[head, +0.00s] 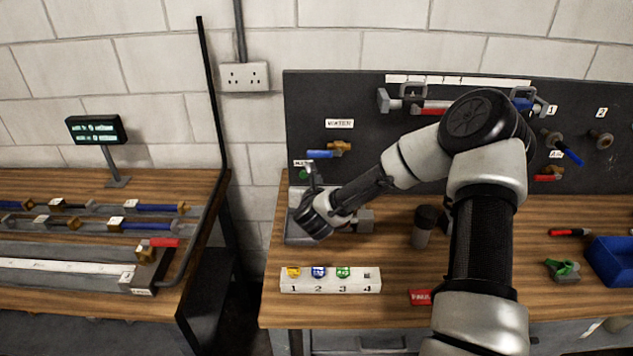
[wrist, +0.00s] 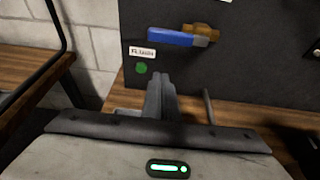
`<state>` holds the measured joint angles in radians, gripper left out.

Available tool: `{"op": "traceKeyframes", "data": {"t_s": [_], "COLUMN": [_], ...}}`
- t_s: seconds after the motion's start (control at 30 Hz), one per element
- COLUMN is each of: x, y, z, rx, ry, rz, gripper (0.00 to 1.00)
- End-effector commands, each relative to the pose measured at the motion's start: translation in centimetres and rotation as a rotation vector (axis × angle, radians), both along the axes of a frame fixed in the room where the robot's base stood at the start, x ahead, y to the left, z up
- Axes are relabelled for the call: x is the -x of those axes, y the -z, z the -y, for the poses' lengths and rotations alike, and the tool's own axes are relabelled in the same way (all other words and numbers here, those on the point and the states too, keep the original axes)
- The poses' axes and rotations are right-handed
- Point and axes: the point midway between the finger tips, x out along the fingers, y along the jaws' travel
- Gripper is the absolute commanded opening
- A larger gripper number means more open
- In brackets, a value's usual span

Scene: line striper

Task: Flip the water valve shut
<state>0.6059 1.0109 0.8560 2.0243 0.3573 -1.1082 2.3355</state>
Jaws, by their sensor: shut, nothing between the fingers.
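The water valve is a brass body with a blue lever (head: 320,154) on the dark back panel, just under the "WATER" label (head: 339,123). In the wrist view the blue lever (wrist: 178,38) lies about level, pointing left from its brass body (wrist: 203,33). My gripper (head: 312,166) is below the lever in the head view, in front of the panel. In the wrist view its closed fingers (wrist: 160,85) point at the panel below the lever, apart from it and holding nothing.
A green round button (wrist: 142,68) sits under a small label (wrist: 142,51), left of my fingers. A grey tray (head: 294,232) lies beneath my wrist. A numbered block (head: 330,286) with coloured pieces stands at the bench front. Another blue-handled valve (head: 568,150) is far right.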

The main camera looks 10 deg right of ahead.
Motion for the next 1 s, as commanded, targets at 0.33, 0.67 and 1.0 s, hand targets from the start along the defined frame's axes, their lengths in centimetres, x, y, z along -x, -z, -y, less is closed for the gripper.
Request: {"op": "traceKeyframes", "data": {"t_s": [0.33,0.67,1.0], "x": [-4.3,-4.2,-4.3], "y": [-1.1,-2.5,-2.5], "z": [0.8,0.8,0.8], "rx": [0.002,0.001,-0.004], "ry": [-0.002,0.0,-0.001], "rz": [0.003,0.0,0.001], "gripper": [0.0,0.0,0.0]}}
